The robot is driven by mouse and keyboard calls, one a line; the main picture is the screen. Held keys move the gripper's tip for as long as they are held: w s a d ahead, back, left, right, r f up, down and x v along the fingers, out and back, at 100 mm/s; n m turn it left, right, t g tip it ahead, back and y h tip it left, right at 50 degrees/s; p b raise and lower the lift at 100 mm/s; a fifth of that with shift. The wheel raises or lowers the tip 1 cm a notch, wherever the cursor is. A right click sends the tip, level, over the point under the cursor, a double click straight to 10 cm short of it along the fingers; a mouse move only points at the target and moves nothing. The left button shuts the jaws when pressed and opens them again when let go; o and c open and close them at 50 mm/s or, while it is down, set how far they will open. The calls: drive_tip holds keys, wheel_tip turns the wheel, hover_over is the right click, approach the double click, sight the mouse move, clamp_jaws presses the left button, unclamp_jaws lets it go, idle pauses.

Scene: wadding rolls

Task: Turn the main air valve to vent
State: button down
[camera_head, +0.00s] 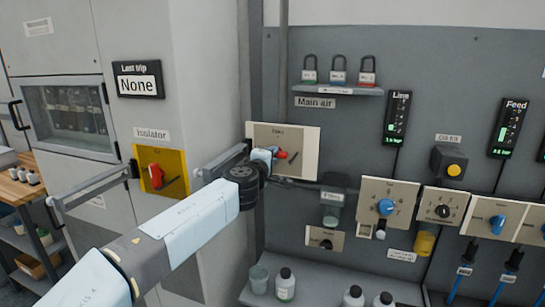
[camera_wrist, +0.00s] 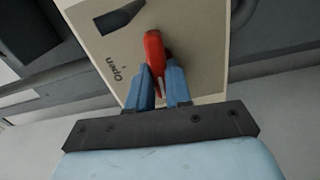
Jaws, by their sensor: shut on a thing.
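The main air valve has a red handle (camera_head: 281,153) on a cream plate (camera_head: 301,134) under the "Main air" label (camera_head: 315,103). In the wrist view the red handle (camera_wrist: 154,53) stands out from the plate (camera_wrist: 205,40), beside the printed word "Open" and a dark mark. My gripper (camera_wrist: 162,72) is shut on the red handle, with one blue finger on each side of it. In the head view my gripper (camera_head: 266,154) reaches the plate from the left and hides part of it. Whatever is printed behind the gripper cannot be read.
A red isolator switch (camera_head: 156,177) on a yellow plate sits left of my arm. A shelf with several padlocks (camera_head: 338,90) is above the valve. Blue knobs (camera_head: 386,207) and a regulator bowl (camera_head: 332,198) are to the right. Bottles (camera_head: 285,284) stand on the lower shelf.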

drive_tip(key=shift+a+f+n, duration=0.15)
drive_tip(key=shift+f+n, duration=0.05)
drive_tip(key=shift+n, duration=0.4)
drive_tip(key=c, duration=1)
unclamp_jaws()
drive_tip(key=shift+r, duration=0.1)
drive_tip(key=shift+c, duration=0.2)
drive_tip(key=v, duration=1.3)
drive_tip(key=shift+s, duration=0.35)
